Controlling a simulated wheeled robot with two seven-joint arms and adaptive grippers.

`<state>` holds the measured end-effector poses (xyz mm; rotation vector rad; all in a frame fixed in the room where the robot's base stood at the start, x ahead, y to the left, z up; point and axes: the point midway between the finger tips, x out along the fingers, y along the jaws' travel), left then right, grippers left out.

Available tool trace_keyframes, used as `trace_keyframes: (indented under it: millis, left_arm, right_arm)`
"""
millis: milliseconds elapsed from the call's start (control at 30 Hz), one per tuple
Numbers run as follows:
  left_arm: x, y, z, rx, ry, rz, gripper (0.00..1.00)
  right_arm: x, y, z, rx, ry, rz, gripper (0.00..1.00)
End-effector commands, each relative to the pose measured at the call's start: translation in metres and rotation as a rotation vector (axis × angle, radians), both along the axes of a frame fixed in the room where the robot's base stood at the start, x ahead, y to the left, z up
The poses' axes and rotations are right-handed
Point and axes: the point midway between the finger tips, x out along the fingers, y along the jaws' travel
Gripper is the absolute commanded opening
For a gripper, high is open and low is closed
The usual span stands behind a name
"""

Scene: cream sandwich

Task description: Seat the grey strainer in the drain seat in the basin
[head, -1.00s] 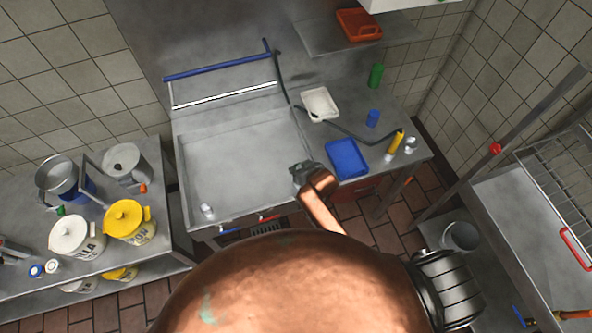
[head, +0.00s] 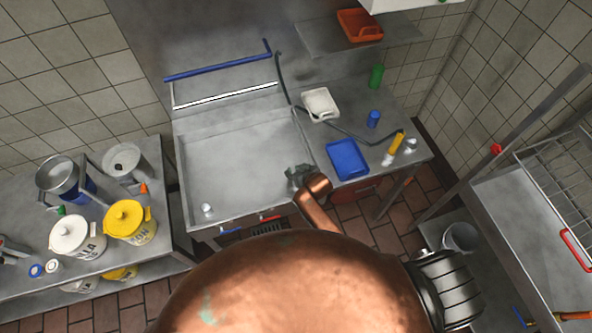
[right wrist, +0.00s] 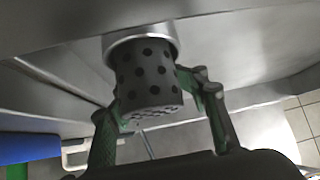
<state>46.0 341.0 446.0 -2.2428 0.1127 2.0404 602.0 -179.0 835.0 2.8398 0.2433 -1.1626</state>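The grey strainer (right wrist: 148,80) shows in the right wrist view as a perforated cylinder with dark holes and a plain pale metal collar at the end away from my palm. My right gripper (right wrist: 150,95) has its green-sided fingers on both sides of it, closed on its body. In the head view, my right gripper (head: 300,175) is over the front right corner of the wide steel basin (head: 245,155). The strainer cannot be made out there. A small pale round fitting (head: 207,209) sits at the basin's front left; I cannot tell whether it is the drain seat. My left gripper is out of view.
A blue tray (head: 347,159) and a white tray (head: 320,105) lie right of the basin, with a hose and several small bottles. The left counter holds a yellow tub (head: 125,215), a white tub (head: 77,236) and pots. The basin floor is mostly clear.

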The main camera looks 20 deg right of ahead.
Motion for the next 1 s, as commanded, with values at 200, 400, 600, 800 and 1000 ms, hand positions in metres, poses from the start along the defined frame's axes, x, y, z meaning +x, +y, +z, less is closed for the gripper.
trace_keyframes:
  millis: [200,400,600,800,1000]
  left_arm:
    - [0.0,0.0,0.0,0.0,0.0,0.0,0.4]
    - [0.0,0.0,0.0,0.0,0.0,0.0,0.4]
    - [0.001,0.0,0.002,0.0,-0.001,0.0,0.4]
    - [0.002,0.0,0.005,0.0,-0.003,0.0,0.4]
    - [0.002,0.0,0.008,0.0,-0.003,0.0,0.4]
  right_arm:
    - [-0.008,-0.007,-0.012,-0.007,0.026,-0.01,0.49]
    - [-0.009,-0.008,-0.011,-0.009,0.026,-0.01,0.49]
    - [-0.018,-0.01,-0.001,-0.009,0.025,-0.01,0.49]
    - [-0.044,-0.012,0.03,-0.007,0.019,-0.006,0.49]
    - [-0.069,-0.015,0.06,-0.005,0.013,-0.003,0.49]
